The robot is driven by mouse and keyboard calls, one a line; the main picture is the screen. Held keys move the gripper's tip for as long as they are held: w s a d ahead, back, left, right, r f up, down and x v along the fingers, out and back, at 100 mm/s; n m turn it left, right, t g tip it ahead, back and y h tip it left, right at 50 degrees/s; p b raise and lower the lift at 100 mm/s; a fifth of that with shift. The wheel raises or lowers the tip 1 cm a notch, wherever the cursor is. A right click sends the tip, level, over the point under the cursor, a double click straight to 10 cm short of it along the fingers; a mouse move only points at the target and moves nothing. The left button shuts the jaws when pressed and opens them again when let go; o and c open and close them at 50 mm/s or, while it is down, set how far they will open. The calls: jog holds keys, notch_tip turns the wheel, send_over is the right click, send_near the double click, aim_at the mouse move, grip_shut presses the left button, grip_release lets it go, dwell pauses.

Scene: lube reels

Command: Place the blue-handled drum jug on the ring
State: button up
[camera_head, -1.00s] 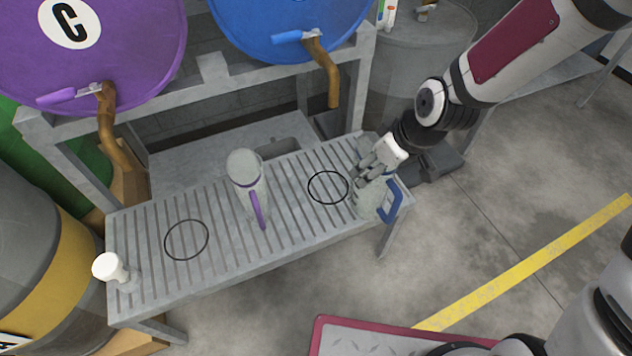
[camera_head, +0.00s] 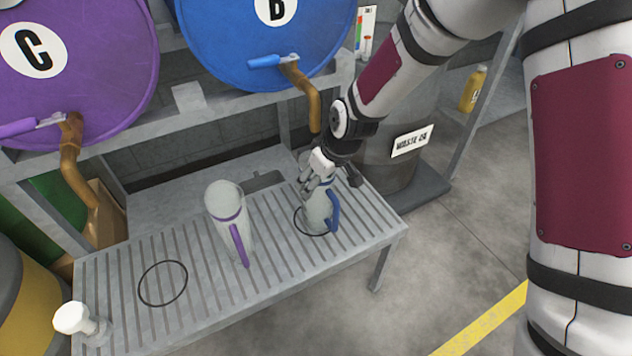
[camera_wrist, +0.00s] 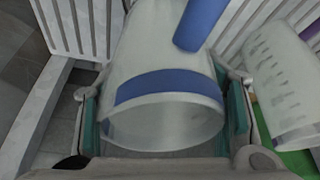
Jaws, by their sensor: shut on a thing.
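The blue-handled drum jug (camera_head: 317,208) is pale and translucent, with a blue handle on its right. It stands about upright at the right black ring (camera_head: 299,224), whose left and front edges show while the jug hides the rest. I cannot tell whether its base touches the slatted bench. My gripper (camera_head: 319,180) is shut on the jug's upper part. In the wrist view, the jug (camera_wrist: 160,70) with its blue band sits between the pads of my gripper (camera_wrist: 165,112). A purple-handled jug (camera_head: 228,215) stands to the left on the bench.
The slatted bench (camera_head: 120,265) has another empty ring (camera_head: 163,283) on the left and a white-capped object (camera_head: 72,318) at its left end. The blue drum's brown spout (camera_head: 303,95) hangs behind my gripper. The bench's right end is clear.

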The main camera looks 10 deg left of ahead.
jog(key=shift+w+a+f, duration=0.2)
jog(key=shift+w+f, duration=0.05)
jog(key=shift+f, duration=0.3)
jog(key=o, duration=1.6)
jog(key=shift+p+v, duration=1.95)
jog(key=shift+v, duration=4.2)
jog(key=shift+a, duration=0.1)
